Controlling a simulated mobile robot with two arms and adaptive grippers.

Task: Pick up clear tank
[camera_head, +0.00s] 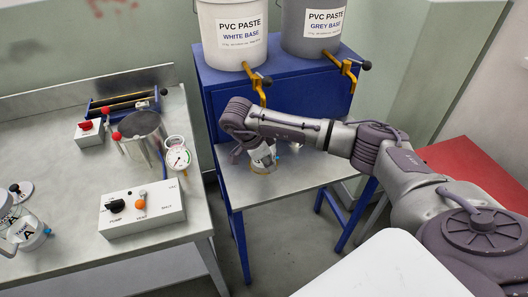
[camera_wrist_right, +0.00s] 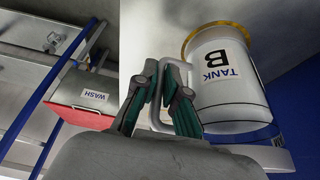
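A pale tank labelled "TANK B" (camera_wrist_right: 226,85) with a yellow-orange rim and a loop handle fills the right of the right wrist view, where it appears upside down. In the head view it shows only partly (camera_head: 263,157), on the grey shelf under my right wrist. My right gripper (camera_wrist_right: 162,70) has its green-padded fingers close together on either side of the handle and looks shut on it. A see-through tank labelled "A" (camera_head: 27,232) stands on the left bench at the picture's edge. My left gripper is not in view.
A white PVC paste bucket (camera_head: 231,40) and a grey one (camera_head: 312,30) stand on the blue cabinet (camera_head: 290,92), with yellow taps over the shelf (camera_head: 300,178). The left bench holds a control box (camera_head: 142,208), a metal pot (camera_head: 140,130) and a gauge (camera_head: 178,158).

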